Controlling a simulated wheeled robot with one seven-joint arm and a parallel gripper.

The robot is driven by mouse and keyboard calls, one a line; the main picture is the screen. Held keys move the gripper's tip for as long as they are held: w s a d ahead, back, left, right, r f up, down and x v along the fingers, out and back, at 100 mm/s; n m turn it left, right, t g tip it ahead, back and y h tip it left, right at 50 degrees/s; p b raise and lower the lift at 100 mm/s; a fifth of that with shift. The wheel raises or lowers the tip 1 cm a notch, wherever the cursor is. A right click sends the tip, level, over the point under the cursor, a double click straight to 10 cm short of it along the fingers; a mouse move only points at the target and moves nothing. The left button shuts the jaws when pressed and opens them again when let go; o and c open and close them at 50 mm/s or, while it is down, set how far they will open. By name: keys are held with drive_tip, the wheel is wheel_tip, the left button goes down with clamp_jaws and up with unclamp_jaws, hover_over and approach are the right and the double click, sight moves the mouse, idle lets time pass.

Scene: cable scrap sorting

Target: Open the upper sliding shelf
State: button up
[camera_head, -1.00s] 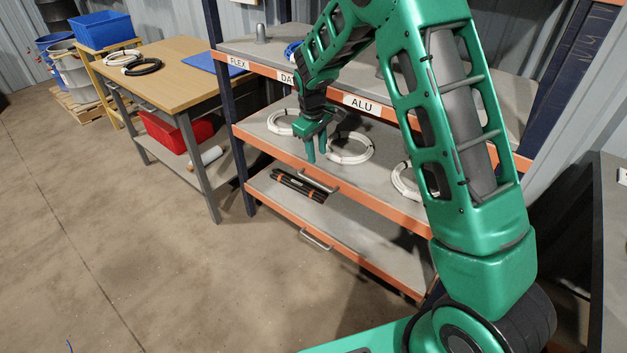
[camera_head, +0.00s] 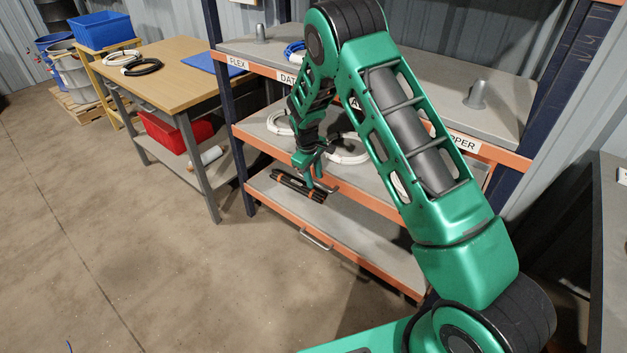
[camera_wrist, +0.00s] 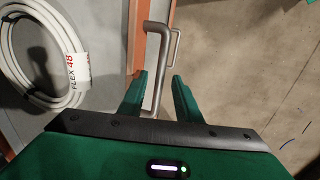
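The upper sliding shelf (camera_head: 372,203) has a grey top and an orange front edge, and it carries white cable coils. Its metal handle (camera_wrist: 156,62) stands out from the orange edge in the wrist view. My gripper (camera_head: 316,181) is at this handle in the head view and hides part of it. In the wrist view my gripper (camera_wrist: 160,84) is open, with one green finger on each side of the handle bar. The bar reaches down between the fingers, and I see a gap at the right finger. Whether the left finger touches it I cannot tell.
A white coil (camera_wrist: 75,65) tagged FLEX 48 lies on the shelf. Below is a lower shelf (camera_head: 350,235) with black rods (camera_head: 298,187) and its own handle (camera_head: 316,240). A fixed labelled shelf (camera_head: 255,48) is above. A wooden table (camera_head: 180,75) stands left. The floor in front is clear.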

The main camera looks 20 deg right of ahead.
drive_tip(key=shift+d+f, duration=0.1)
drive_tip(key=shift+f, duration=0.5)
clamp_jaws()
